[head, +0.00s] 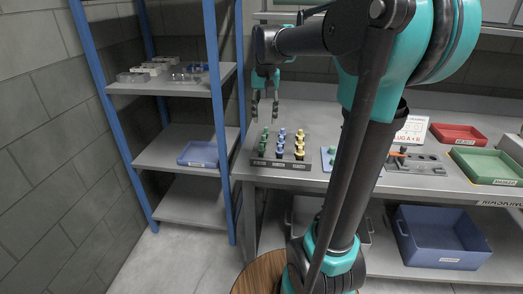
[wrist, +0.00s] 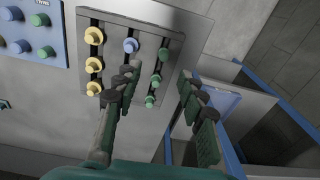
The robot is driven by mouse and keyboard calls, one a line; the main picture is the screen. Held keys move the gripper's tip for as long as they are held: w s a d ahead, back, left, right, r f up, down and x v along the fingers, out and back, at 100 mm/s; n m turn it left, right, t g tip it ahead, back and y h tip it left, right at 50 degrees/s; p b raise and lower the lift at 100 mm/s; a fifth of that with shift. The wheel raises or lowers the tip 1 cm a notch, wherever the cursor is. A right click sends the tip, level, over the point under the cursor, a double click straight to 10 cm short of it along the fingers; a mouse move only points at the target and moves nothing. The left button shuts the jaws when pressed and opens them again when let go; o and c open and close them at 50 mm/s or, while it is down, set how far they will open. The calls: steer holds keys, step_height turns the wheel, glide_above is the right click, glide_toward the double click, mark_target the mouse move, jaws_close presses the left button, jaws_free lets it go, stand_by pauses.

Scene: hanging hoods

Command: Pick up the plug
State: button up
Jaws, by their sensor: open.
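The plugs stand in a grey rack on the bench, in columns of green (head: 265,137), blue (head: 281,138) and yellow (head: 299,145). In the wrist view the yellow plugs (wrist: 94,64) are at left, a blue plug (wrist: 130,45) is in the middle and the green plugs (wrist: 156,80) are at right. My gripper (head: 265,108) is open and empty above the rack, fingers pointing down. In the wrist view my gripper (wrist: 162,78) has its fingers on either side of the green column, with the left finger hiding part of the blue column. The task does not name a colour.
A blue panel (wrist: 35,55) with green and blue pegs lies beside the rack. Red (head: 457,134) and green (head: 488,164) trays stand at the bench's right. A blue-posted shelf (head: 180,149) is at left. A blue bin (head: 440,238) sits below the bench.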

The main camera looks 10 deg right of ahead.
mark_target(261, 144)
steer(key=shift+g, duration=0.3)
steer(key=f, duration=0.4)
steer(key=w+f, duration=0.1)
steer(key=f, duration=0.4)
steer(key=w+f, duration=0.1)
steer(key=f, duration=0.3)
steer(key=shift+w+a+f, duration=0.2)
steer(key=shift+a+f, duration=0.1)
steer(key=shift+a, duration=0.1)
steer(key=shift+c, duration=0.2)
steer(key=c, duration=0.7)
